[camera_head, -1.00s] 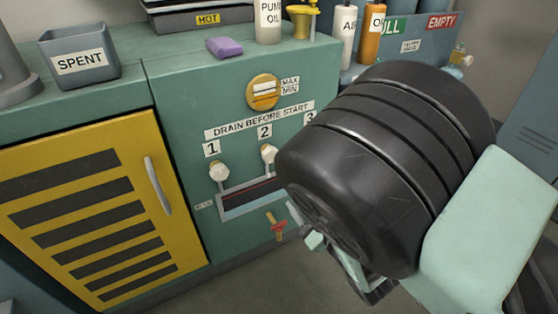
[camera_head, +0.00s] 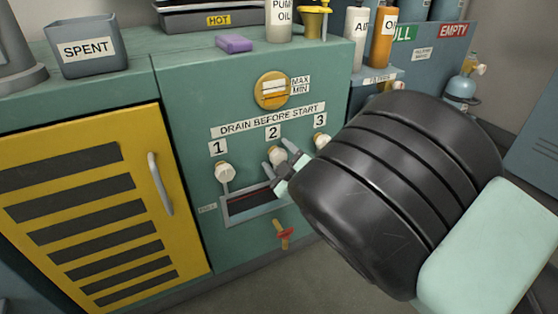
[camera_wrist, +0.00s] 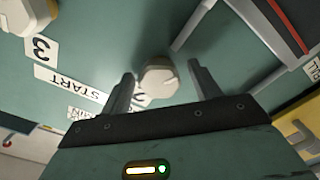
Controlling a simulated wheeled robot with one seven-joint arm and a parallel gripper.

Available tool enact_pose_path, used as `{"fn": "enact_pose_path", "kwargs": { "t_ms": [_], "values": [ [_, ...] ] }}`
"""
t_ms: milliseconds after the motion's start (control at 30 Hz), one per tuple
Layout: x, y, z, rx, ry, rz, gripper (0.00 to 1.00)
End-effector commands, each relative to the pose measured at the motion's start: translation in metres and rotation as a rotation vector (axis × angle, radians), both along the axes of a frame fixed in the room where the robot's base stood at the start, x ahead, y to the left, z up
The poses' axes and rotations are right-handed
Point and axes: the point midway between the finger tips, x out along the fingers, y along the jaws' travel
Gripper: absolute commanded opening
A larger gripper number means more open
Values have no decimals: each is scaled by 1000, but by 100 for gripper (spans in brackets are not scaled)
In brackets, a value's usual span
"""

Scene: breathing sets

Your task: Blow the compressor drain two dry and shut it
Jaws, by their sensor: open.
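Drain knob two (camera_head: 277,156) is a pale knob under the number 2 on the green compressor cabinet. My gripper (camera_head: 281,163) is open at this knob, with its fingers around or just in front of it. In the wrist view the pale knob (camera_wrist: 158,76) sits between the two spread fingertips of my gripper (camera_wrist: 161,78), with a gap on each side. Knob one (camera_head: 225,172) is to the left and knob three (camera_head: 321,141) to the right. A dark slotted tray (camera_head: 255,203) lies below the knobs. Whether anything drips is too small to tell.
A red-handled lever (camera_head: 284,234) is low on the cabinet. A round gauge (camera_head: 271,90) marked MAX and MIN is above. The yellow louvred door (camera_head: 100,215) with its handle (camera_head: 160,183) is at left. A SPENT bin (camera_head: 86,50) and purple block (camera_head: 234,43) stand on top.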

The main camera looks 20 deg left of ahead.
Motion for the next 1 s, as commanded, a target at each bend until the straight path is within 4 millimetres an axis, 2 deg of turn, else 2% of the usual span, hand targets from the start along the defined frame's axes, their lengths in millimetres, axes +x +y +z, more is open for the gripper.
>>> {"fn": "enact_pose_path", "kwargs": {
  "t_ms": [267, 433, 767, 1000],
  "values": [
    [1, 1, 0, -1, 0, -1, 62],
    [1, 1, 0, 0, 0, 0, 18],
    [1, 0, 1, 18, 22, -1, 18],
    [2, 0, 2, 97, 114, -3, 18]
  ]
}}
